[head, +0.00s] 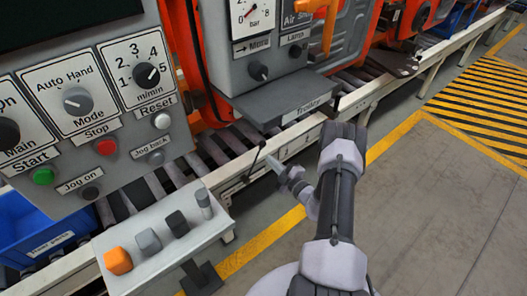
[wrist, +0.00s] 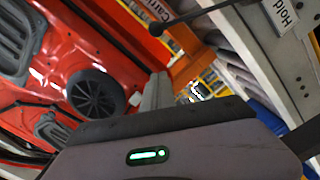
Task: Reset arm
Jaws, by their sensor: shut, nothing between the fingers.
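My arm (head: 340,200) rises from the bottom of the head view and bends down to the left. My gripper (head: 272,163) is at its end, beside the front rail of the conveyor. It is shut and empty. In the wrist view the grey fingers (wrist: 158,88) stick up past the dark housing and hold nothing. A thin black lever (head: 255,161) on the rail stands close to the fingertips in the head view. In the wrist view its rod and round knob (wrist: 156,29) show above the fingers; I cannot tell if they touch.
A control panel (head: 85,110) with knobs and buttons fills the left. A small shelf (head: 160,232) holds an orange block and several grey pieces. A grey ledge (head: 275,98) juts out above the rollers. Grey floor (head: 430,220) is clear at right, beside yellow-black stripes (head: 490,100).

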